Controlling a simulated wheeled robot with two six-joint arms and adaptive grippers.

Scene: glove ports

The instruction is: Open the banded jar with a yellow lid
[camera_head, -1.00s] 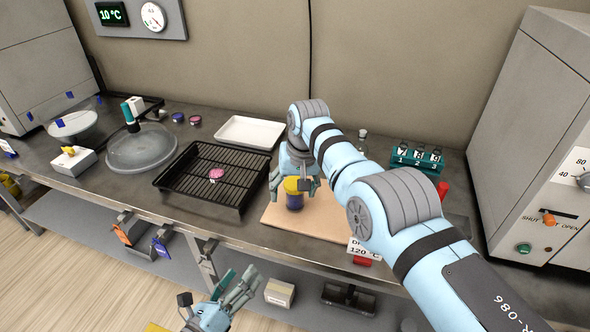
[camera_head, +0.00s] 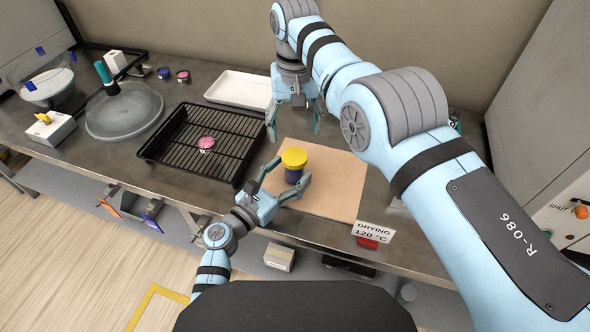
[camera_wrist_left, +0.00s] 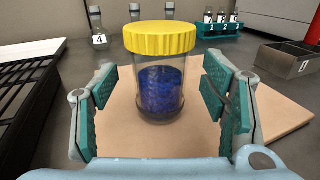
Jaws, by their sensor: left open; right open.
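The jar with a yellow lid (camera_head: 294,158) stands upright on a tan board, with the lid on.
The tan board (camera_head: 335,190) has bare room right of the jar. A black wire rack (camera_head: 175,150) with a pink dish stands left, a white tray (camera_head: 238,88) behind. A drying sign (camera_head: 374,231) stands at the front edge. Numbered vials in a teal rack (camera_wrist_left: 220,28) stand behind.

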